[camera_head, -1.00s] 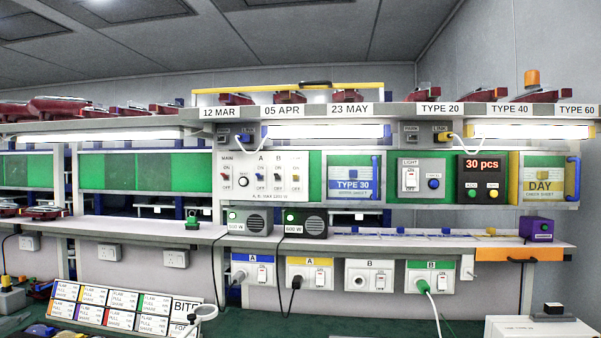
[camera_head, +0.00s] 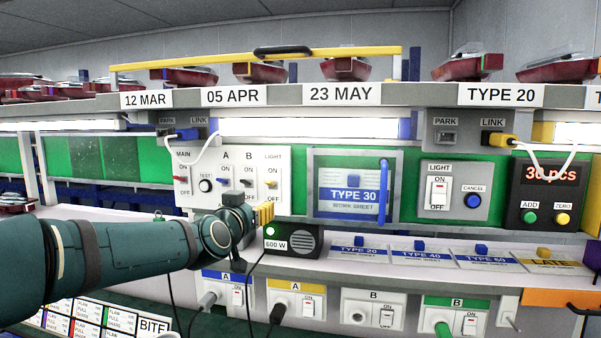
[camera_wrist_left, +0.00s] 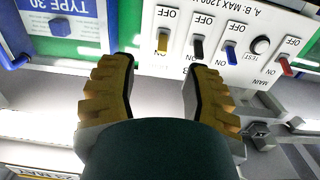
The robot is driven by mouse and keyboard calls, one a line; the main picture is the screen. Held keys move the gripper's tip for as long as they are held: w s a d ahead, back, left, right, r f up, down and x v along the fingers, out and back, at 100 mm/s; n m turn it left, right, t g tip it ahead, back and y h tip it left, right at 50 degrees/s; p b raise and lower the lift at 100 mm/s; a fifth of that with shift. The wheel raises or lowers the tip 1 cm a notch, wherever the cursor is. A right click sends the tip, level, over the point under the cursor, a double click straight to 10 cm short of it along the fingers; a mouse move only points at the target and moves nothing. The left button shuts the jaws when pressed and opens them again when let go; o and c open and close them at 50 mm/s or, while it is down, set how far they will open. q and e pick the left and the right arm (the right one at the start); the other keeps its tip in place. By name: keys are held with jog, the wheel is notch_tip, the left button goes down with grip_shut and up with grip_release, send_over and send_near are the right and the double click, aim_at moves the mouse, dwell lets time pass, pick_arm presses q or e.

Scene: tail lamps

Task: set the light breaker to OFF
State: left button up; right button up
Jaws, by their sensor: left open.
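The breaker panel (camera_head: 217,185) carries MAIN, A, B and LIGHT levers and a round TEST knob. The LIGHT breaker has a yellow lever (camera_head: 271,185). In the left wrist view, which is upside down, the yellow lever (camera_wrist_left: 163,40) stands between its OFF and ON marks; I cannot tell which way it is set. My left gripper (camera_head: 264,212) has yellow fingers and is just below the LIGHT breaker. In the wrist view the open gripper (camera_wrist_left: 160,66) is empty, with the lever ahead of the gap, apart from both fingers. My right gripper is out of view.
The black B lever (camera_wrist_left: 201,46) and blue A lever (camera_wrist_left: 232,54) stand close beside the yellow one. A black 600 W box (camera_head: 291,241) sits below the panel. The TYPE 30 frame (camera_head: 353,213) with its blue handle is to the right, as is a separate LIGHT switch (camera_head: 438,192).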

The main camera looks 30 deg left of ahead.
aim_at(267, 183)
pick_arm(q)
jog(key=r+x, duration=0.1)
jog(key=x, duration=0.3)
jog(key=r+x, duration=0.1)
jog(key=x, duration=0.4)
jog(key=r+x, duration=0.1)
jog(key=x, duration=0.3)
jog(key=shift+w+a, duration=0.25)
jog(key=shift+a, duration=0.25)
jog(key=shift+s, duration=0.1)
grip_shut()
